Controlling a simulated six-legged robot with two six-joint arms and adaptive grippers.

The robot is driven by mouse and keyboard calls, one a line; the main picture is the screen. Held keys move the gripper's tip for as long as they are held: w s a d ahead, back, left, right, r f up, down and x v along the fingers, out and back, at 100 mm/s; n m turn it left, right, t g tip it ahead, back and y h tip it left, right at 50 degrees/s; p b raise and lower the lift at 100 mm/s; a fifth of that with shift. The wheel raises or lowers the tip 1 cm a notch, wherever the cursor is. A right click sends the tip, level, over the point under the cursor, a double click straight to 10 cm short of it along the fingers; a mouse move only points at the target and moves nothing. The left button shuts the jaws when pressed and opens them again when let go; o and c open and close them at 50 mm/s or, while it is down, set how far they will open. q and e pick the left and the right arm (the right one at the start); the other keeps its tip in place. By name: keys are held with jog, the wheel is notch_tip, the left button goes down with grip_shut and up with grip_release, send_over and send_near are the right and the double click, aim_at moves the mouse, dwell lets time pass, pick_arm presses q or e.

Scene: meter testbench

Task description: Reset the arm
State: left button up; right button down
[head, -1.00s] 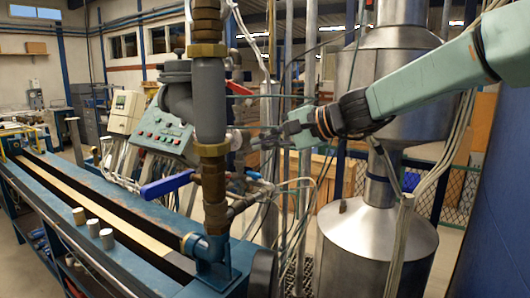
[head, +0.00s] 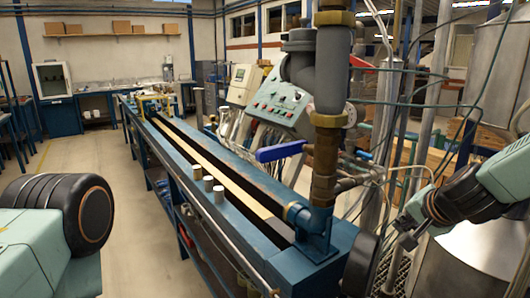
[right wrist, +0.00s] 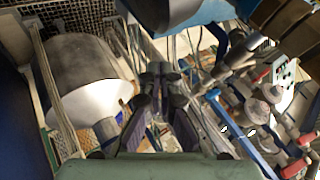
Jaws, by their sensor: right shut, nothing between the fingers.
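My right arm comes in from the right edge of the head view, and its gripper (head: 405,232) hangs to the right of the blue bench's near end. It is shut and empty, apart from the pipes. In the right wrist view its dark fingers (right wrist: 160,78) come together in the upper middle with nothing held between them. A green and black part of my left arm shows at the lower left of the head view; the left gripper is out of view.
The blue testbench (head: 270,222) runs away through the middle. A thick vertical pipe (head: 327,120) with a blue-handled valve (head: 280,151) stands at its near end. A control panel (head: 283,104) is behind. Silver tanks (head: 497,62) stand at right. Open floor (head: 110,150) lies left.

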jog(key=s+a+f+n+g+b, duration=0.1)
jog(key=s+f, duration=0.2)
jog(key=f, duration=0.3)
jog(key=s+a+f+n+h+b, duration=0.1)
jog(key=s+f+n, duration=0.1)
jog(key=f, duration=0.3)
jog(key=s+f+n+g+b, duration=0.1)
jog(key=s+f, duration=0.2)
jog(key=f, duration=0.3)
pick_arm(q)
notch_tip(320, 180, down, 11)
jog(key=b, duration=0.7)
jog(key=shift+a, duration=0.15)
pick_arm(e)
jog(key=s+a+f+n+g, duration=0.3)
jog(key=s+f, duration=0.9)
jog(key=s, duration=0.4)
jog(key=s+a+f+n+g, duration=0.2)
jog(key=s+a+f+g, duration=0.1)
jog(key=s+f, duration=0.9)
jog(key=shift+s+a+n+g+y, duration=0.3)
jog(key=shift+s+a+n+y, duration=0.1)
jog(key=shift+s, duration=1.55)
